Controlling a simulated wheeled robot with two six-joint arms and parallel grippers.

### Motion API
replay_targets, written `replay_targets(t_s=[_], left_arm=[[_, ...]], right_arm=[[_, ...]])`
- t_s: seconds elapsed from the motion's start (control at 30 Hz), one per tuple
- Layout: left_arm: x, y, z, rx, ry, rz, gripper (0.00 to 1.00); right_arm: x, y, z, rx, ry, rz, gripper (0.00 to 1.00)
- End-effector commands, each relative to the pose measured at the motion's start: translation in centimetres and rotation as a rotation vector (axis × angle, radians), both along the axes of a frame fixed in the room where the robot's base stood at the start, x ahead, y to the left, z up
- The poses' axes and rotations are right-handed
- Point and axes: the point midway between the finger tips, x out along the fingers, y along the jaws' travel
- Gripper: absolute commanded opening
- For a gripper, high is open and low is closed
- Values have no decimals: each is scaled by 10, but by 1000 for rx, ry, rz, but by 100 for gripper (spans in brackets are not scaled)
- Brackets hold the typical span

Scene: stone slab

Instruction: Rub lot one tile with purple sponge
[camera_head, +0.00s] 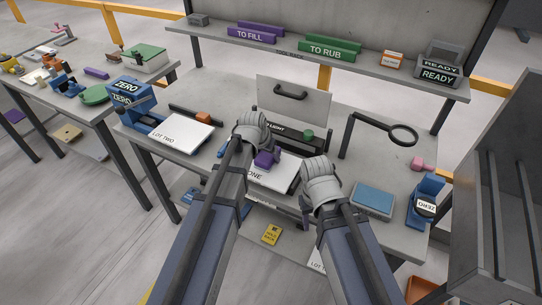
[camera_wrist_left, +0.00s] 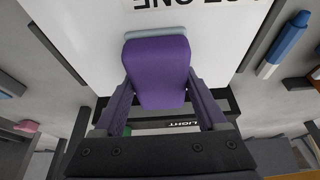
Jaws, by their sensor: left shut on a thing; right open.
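The purple sponge (camera_wrist_left: 158,72) is held between the fingers of my left gripper (camera_wrist_left: 160,100), which is shut on it. In the head view the sponge (camera_head: 265,159) is over the white lot one tile (camera_head: 274,177), partly hidden by my arm. The tile also fills the upper part of the left wrist view (camera_wrist_left: 90,30), with its lettering upside down. I cannot tell whether the sponge touches the tile. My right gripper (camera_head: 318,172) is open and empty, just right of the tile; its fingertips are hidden.
A light box with an upright panel (camera_head: 293,100) stands behind the tile. The lot two tile (camera_head: 181,132) lies to the left. A shelf (camera_head: 370,70) with signs runs above.

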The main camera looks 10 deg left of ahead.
Motion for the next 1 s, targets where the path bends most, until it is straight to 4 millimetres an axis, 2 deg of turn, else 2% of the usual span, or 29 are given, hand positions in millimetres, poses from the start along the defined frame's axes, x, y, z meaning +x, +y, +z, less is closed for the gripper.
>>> replay_targets(t_s=[0.17, 0.6, 1.0], left_arm=[[2, 6, 0, 0, 0, 2, 30], [13, 36, 2, -2, 0, 1, 30], [13, 37, 6, -2, 0, 0, 30]], right_arm=[[0, 0, 0, 0, 0, 0, 50], [0, 0, 2, 0, 0, 0, 50], [0, 0, 6, 0, 0, 0, 50]])
